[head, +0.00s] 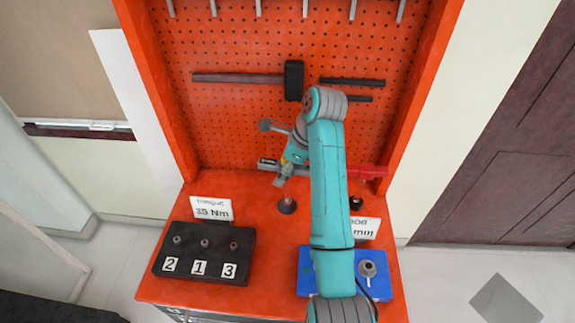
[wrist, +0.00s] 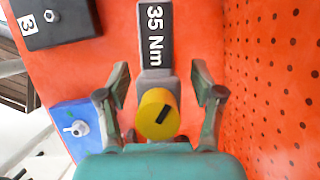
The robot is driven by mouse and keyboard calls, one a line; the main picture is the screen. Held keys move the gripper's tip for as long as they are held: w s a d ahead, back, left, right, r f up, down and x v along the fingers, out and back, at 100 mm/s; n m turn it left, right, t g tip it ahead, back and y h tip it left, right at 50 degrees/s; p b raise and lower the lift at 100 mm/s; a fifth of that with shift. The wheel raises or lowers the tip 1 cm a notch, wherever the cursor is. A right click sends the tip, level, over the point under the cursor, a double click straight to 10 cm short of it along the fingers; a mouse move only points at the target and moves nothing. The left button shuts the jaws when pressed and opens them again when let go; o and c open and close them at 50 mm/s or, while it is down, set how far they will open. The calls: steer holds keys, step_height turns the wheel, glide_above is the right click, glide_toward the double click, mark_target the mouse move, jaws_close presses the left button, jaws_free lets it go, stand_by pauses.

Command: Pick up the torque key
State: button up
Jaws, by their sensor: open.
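In the wrist view the torque key (wrist: 155,50) has a black plate reading 35 Nm, a grey body and a round yellow knob (wrist: 157,113). My gripper (wrist: 160,85) is open, with one finger on each side of the grey body. I cannot tell whether the fingers touch it. My arm hides the key's middle in the head view.
A black block (head: 205,253) numbered 2, 1, 3 stands at front left. A blue block (head: 385,290) with a metal fitting stands at front right, partly behind my arm. A white 35 Nm sign (head: 211,208) stands at left. Dark tools hang on the pegboard (head: 225,120) behind.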

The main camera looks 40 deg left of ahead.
steer(key=shift+f, duration=0.15)
jaws_close()
stand_by(0.4)
